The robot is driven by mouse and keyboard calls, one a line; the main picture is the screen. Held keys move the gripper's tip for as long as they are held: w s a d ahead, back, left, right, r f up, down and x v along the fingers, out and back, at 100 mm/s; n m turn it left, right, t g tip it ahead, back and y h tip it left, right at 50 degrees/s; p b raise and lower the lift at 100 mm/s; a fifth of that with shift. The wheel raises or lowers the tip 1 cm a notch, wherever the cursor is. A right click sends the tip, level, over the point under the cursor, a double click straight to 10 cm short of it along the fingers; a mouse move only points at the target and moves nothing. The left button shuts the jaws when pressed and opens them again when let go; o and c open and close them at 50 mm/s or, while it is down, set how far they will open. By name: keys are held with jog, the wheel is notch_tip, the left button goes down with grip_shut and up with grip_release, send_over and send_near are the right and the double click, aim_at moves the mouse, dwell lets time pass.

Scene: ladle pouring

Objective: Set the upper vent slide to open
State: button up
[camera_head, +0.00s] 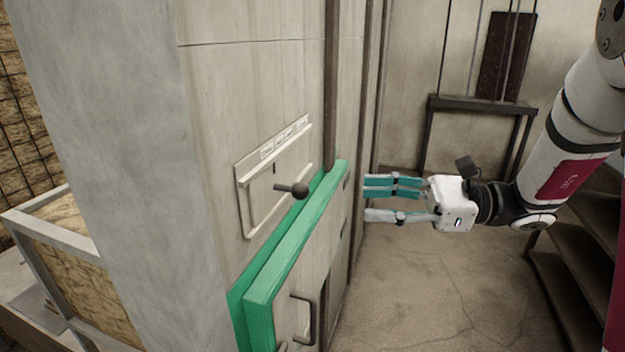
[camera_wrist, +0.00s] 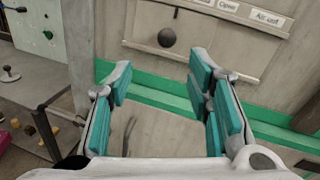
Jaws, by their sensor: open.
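The upper vent slide (camera_head: 262,195) is a pale plate in rails on the wall, with a dark round knob (camera_head: 300,190) on a short stem standing out from it. In the wrist view the knob (camera_wrist: 166,38) shows ahead, just beyond and between the fingertips. A row of small labels (camera_head: 283,140) runs along the upper rail. One reads "Open" (camera_wrist: 228,6), to the right of the knob in the wrist view. My gripper (camera_head: 366,200) is open and empty, with teal finger pads pointing at the wall; it is apart from the knob, to its right in the head view.
A green-framed hatch (camera_head: 300,240) with a dark handle (camera_head: 304,318) juts out below the slide. A vertical pipe (camera_head: 331,90) runs down the wall right of the slide. Steps (camera_head: 570,280) stand at the right. The floor (camera_head: 430,300) below my gripper is clear.

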aim_at(299, 187)
jog(key=w+a, duration=0.1)
jog(key=a, duration=0.3)
jog(key=w+a+p, duration=0.1)
jog(key=a, duration=0.3)
jog(key=w+a+p, duration=0.1)
jog(key=a, duration=0.4)
